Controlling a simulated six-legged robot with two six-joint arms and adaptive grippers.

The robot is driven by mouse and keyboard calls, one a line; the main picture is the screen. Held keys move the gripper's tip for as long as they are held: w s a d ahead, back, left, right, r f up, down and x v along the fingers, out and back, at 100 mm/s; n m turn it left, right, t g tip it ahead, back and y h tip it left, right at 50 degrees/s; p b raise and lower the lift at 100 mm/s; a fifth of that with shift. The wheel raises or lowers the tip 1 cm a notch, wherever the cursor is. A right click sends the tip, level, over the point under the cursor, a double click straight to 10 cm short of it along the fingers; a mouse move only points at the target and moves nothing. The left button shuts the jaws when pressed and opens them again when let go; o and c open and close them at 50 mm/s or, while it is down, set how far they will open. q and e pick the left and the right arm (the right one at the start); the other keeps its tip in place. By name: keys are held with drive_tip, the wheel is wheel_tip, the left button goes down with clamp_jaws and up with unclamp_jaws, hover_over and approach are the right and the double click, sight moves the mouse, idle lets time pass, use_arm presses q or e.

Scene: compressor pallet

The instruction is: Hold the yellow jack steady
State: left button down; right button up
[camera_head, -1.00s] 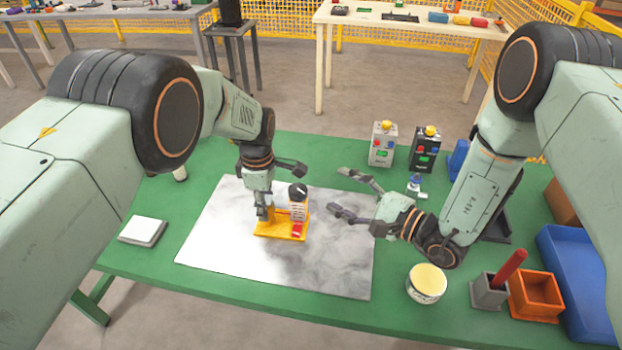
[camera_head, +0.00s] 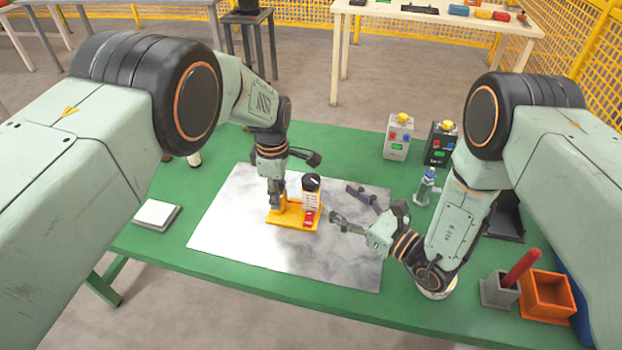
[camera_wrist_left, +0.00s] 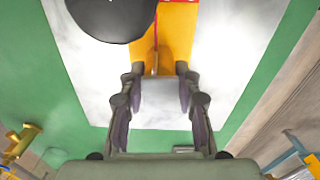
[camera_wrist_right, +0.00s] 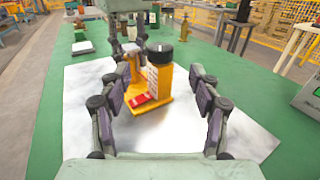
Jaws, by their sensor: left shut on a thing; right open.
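The yellow jack (camera_head: 283,216) stands upright on the silvery sheet, with a black round top, a pale label and a red part at its front. My left gripper (camera_head: 274,200) is shut on the jack's left part from above. In the left wrist view the jack (camera_wrist_left: 178,38) lies between the fingertips, partly hidden by a black disc. My right gripper (camera_head: 345,208) is open and empty, to the right of the jack and apart from it. In the right wrist view the jack (camera_wrist_right: 158,80) shows ahead, between the open fingers.
The metal sheet (camera_head: 235,245) lies on the green table (camera_head: 330,150). A small bottle (camera_head: 425,187), an orange bin (camera_head: 547,297) and a grey holder (camera_head: 499,290) are at right. A white pad (camera_head: 156,214) is at left.

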sight(317, 185)
drive_tip(key=x, duration=0.9)
drive_tip(key=shift+w+a, duration=0.25)
drive_tip(key=shift+a, duration=0.1)
drive_tip(key=shift+c, duration=0.3)
drive_tip(key=c, duration=1.1)
drive_tip(key=shift+c, duration=0.2)
drive_tip(key=shift+a+m+t+h, duration=0.1)
drive_tip(key=shift+m+t+h, duration=0.6)
drive_tip(key=shift+h, duration=0.1)
drive_tip(key=o, duration=1.2)
